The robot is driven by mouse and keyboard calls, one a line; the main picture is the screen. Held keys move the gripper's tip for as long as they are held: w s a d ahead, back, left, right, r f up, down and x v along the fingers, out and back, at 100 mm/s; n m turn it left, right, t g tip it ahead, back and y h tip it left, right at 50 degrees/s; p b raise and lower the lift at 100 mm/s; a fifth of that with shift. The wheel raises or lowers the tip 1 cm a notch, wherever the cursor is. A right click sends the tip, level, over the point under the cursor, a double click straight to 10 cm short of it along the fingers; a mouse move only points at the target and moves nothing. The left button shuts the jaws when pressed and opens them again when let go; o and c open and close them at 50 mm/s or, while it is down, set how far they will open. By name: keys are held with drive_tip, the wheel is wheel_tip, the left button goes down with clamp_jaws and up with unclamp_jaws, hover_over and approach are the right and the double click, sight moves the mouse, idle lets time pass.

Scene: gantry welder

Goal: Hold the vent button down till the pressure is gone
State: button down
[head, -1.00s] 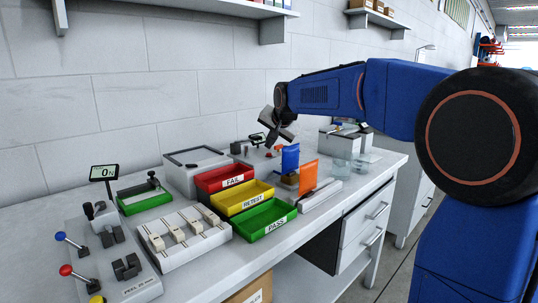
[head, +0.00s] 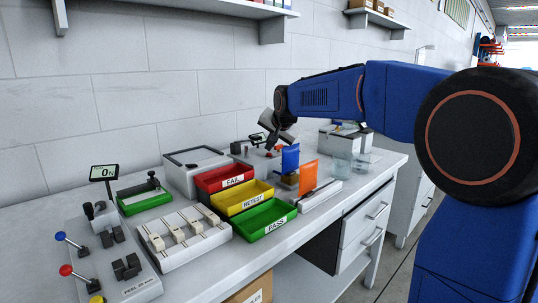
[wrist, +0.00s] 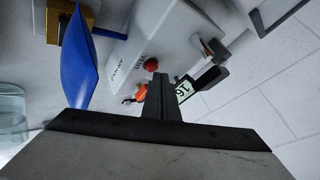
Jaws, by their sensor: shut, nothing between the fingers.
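An orange part (wrist: 141,92) is partly hidden behind the fingers. A small lit display (wrist: 184,90) shows digits, partly covered by my fingers. In the head view my gripper (head: 271,143) hangs over the fixture at the back of the bench, and the button is too small to make out.
A blue panel (head: 290,157) and an orange panel (head: 308,178) stand just in front. The blue panel also shows close to my gripper in the wrist view (wrist: 80,60). Red (head: 225,178), yellow (head: 243,197) and green (head: 264,219) trays lie to the left. Glass jars (head: 343,166) stand to the right.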

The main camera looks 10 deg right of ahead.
drive_tip(key=shift+f, duration=0.45)
idle(1.9)
drive_tip(key=shift+r, duration=0.15)
idle(1.2)
drive_tip(key=shift+r, duration=0.75)
drive_tip(key=shift+r, duration=2.5)
